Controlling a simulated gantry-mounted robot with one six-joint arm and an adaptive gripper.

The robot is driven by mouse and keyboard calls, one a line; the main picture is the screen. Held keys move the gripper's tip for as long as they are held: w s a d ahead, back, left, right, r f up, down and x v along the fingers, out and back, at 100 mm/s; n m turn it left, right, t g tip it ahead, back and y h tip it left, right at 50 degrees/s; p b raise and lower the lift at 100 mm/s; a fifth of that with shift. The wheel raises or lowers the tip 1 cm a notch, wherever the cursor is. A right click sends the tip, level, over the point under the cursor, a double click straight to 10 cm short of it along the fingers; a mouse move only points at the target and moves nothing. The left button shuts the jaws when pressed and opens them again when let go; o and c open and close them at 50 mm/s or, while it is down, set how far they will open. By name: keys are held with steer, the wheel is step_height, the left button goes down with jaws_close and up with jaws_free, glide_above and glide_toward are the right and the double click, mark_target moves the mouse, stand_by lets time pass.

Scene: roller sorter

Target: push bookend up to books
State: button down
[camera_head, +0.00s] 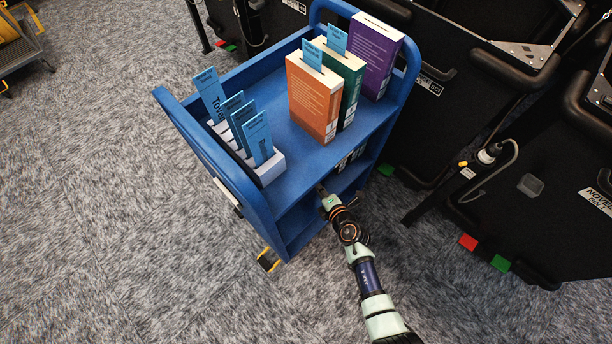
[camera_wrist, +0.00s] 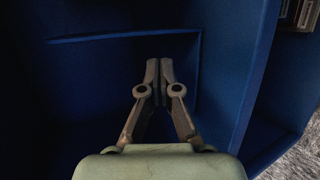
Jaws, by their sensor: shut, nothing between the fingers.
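My gripper (camera_head: 321,188) is at the open front of a blue cart, by its lower shelf. In the wrist view my gripper (camera_wrist: 159,66) has its two fingers together with nothing between them, facing dark blue surfaces of the cart. Books (camera_head: 350,158) stand on the lower shelf, mostly hidden under the top shelf. Part of a row of books also shows at the upper right of the wrist view (camera_wrist: 297,12). I cannot pick out a bookend for certain in either view; the lower shelf is largely hidden or dark.
The blue cart's top shelf (camera_head: 297,163) holds an orange book (camera_head: 314,98), a green book (camera_head: 349,80), a purple book (camera_head: 375,55) and a white holder (camera_head: 267,170) with blue cards. Black machines (camera_head: 545,185) stand to the right. Carpet (camera_head: 130,200) is clear at left.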

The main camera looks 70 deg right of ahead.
steer(key=w+d, duration=0.1)
steer(key=w, duration=0.1)
steer(key=w+d, duration=0.1)
steer(key=w, duration=0.1)
steer(key=w+d, duration=0.1)
steer(key=w, duration=0.1)
steer(key=shift+w+f+b, duration=0.2)
steer(key=shift+w+b, duration=0.05)
steer(key=shift+b, duration=0.15)
steer(key=shift+r+p, duration=0.2)
steer(key=shift+p, duration=0.2)
steer(key=shift+d, duration=0.1)
